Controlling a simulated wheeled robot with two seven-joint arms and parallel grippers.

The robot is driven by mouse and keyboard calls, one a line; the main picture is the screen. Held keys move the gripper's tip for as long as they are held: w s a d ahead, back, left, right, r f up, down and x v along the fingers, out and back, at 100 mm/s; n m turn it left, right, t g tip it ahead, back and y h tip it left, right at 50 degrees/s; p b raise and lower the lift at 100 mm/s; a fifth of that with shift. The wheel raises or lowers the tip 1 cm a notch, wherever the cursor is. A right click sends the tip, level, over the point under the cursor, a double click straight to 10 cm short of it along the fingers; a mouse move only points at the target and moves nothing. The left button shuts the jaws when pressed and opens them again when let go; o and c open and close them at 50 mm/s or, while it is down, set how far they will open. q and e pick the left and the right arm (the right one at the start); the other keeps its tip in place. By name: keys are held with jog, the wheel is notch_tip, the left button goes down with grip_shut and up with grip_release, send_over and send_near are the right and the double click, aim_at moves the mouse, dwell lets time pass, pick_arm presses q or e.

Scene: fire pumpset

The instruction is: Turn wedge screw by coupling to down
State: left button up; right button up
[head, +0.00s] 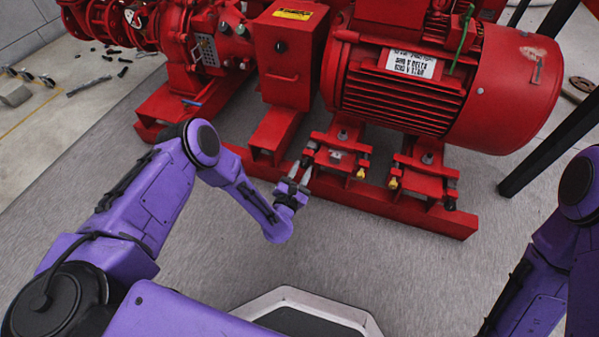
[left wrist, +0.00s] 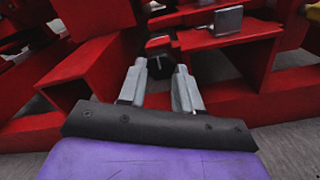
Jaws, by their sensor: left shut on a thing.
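The wedge screw by the coupling has a dark head (left wrist: 158,69) in the left wrist view. It sits at the red base, between the grey fingertips of my left gripper (left wrist: 161,72). In the head view my left gripper (head: 301,170) reaches the left motor foot from the front left and is shut on the screw, whose head is small and partly hidden there. The red coupling guard (head: 288,60) stands behind and left of the gripper. My right arm shows at the right edge, but its gripper is out of view.
The red motor (head: 440,90) sits right of the guard on wedge mounts with yellow-tipped parts (head: 393,183). The red base frame (head: 420,213) runs along the front. The red pump (head: 205,45) stands at the left. Grey floor in front is clear; loose tools (head: 88,86) lie far left.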

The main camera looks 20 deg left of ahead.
pick_arm(q)
jog(key=shift+s+d+f, duration=0.1)
jog(key=shift+s+d, duration=0.05)
pick_arm(e)
jog(key=shift+w+d+f, duration=0.1)
jog(key=shift+w+f, duration=0.05)
pick_arm(q)
jog(key=o, duration=1)
jog(key=shift+o, duration=0.2)
jog(key=shift+s+r, duration=0.2)
jog(key=shift+s, duration=0.1)
jog(key=s+p, duration=0.4)
jog(key=s, duration=0.6)
jog(key=shift+a, duration=0.25)
pick_arm(e)
jog(key=shift+w+a+r+m+t+h, duration=0.15)
jog(key=shift+w+r+m+t, duration=0.2)
jog(key=shift+w+m+t, duration=0.35)
jog(key=shift+w+a+r+m+t+h, duration=0.2)
jog(key=shift+w+r+m+t, duration=0.25)
jog(key=shift+w+t, duration=0.45)
jog(key=shift+w+a+r+m+t+h, duration=0.15)
jog(key=shift+w+r+m+t, duration=0.15)
jog(key=shift+w+m+t, duration=0.5)
pick_arm(q)
jog(key=shift+w+p, duration=0.1)
jog(key=shift+p, duration=0.2)
pick_arm(e)
jog(key=shift+w, duration=0.15)
